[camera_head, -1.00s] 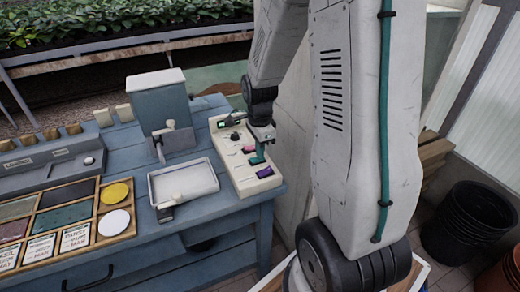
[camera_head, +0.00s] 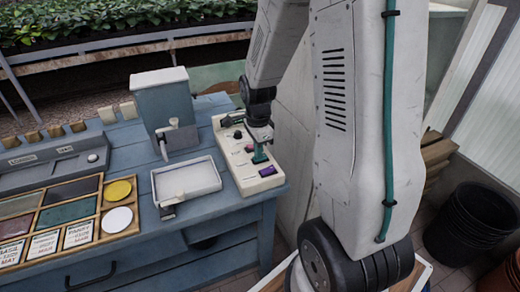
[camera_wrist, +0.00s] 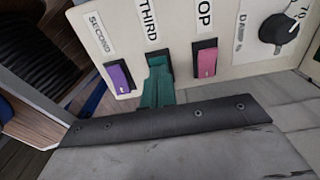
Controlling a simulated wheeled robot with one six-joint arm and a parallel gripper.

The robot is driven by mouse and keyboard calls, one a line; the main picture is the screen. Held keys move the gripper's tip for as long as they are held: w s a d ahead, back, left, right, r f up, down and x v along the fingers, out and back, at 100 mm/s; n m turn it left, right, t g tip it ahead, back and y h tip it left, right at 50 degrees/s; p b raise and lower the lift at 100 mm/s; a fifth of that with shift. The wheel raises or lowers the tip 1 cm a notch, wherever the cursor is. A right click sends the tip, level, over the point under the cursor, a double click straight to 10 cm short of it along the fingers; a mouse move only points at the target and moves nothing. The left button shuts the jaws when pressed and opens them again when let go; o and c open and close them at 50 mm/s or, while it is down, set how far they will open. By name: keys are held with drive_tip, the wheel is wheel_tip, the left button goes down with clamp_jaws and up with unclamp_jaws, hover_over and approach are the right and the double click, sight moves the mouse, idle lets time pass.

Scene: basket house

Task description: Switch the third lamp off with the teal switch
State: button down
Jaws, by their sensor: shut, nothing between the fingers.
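The cream switch panel (camera_head: 257,184) lies on the right end of the blue bench. In the wrist view the panel (camera_wrist: 236,56) carries a label reading THIRD, above a dark-framed teal switch (camera_wrist: 158,64). My gripper (camera_head: 260,158) is shut and empty, with its tip down at the panel. In the wrist view the teal fingers of my gripper (camera_wrist: 157,88) reach to the teal switch and hide most of it. I cannot tell whether they touch it or which way it is tipped. The third lamp cannot be made out.
A purple switch (camera_wrist: 118,77) labelled SECOND and a pink switch (camera_wrist: 206,60) flank the teal one closely. A black knob (camera_wrist: 278,27) is farther right. A shallow white tray (camera_head: 186,181) and a blue-grey box (camera_head: 163,101) stand left of the panel.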

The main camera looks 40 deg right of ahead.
wheel_tip(320, 180, up, 14)
idle(0.6)
drive_tip(key=shift+s+d+r, duration=0.1)
drive_tip(key=shift+d, duration=0.6)
wheel_tip(320, 180, down, 14)
drive_tip(key=shift+f, duration=0.1)
idle(0.4)
